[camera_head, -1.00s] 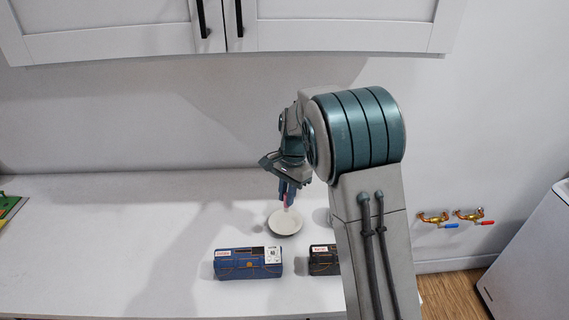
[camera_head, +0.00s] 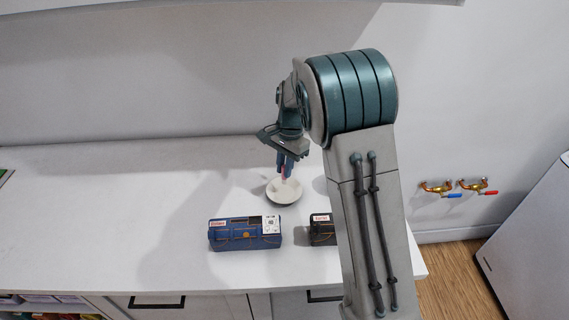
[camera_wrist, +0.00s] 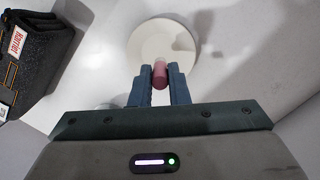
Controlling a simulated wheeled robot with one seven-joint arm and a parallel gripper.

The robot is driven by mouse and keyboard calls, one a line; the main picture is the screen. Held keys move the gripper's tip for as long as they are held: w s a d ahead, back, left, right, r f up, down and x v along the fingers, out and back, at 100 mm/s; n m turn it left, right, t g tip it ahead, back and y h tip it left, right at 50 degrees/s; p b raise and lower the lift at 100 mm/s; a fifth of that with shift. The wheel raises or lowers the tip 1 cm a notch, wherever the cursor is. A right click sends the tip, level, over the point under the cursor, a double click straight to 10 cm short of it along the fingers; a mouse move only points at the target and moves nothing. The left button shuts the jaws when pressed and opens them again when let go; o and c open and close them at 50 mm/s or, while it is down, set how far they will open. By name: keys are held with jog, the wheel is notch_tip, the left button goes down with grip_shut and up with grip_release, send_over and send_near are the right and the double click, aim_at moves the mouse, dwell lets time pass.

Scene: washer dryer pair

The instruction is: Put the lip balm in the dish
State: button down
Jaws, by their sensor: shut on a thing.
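The lip balm (camera_wrist: 159,72) is a small pink tube, held between the fingertips of my gripper (camera_wrist: 159,84) in the wrist view. In the head view my gripper (camera_head: 286,168) points down over the dish, with a bit of pink at its tips. The dish (camera_head: 284,197) is round, shallow and white, on the white countertop. In the wrist view the dish (camera_wrist: 142,40) lies beyond the fingertips, behind the lip balm. I cannot tell whether the lip balm touches the dish.
A blue box (camera_head: 244,233) stands in front of the dish on the countertop (camera_head: 110,200). A dark box (camera_head: 322,230) stands to its right, partly hidden by my arm; it also shows in the wrist view (camera_wrist: 38,55). The counter's left side is mostly clear.

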aim_at(283, 167)
jog(key=shift+f+b, duration=1.05)
jog(key=shift+f, duration=0.85)
jog(key=c, duration=1.3)
grip_release()
jog(key=shift+r, duration=0.15)
notch_tip(283, 167, up, 7)
jog(key=p, duration=0.5)
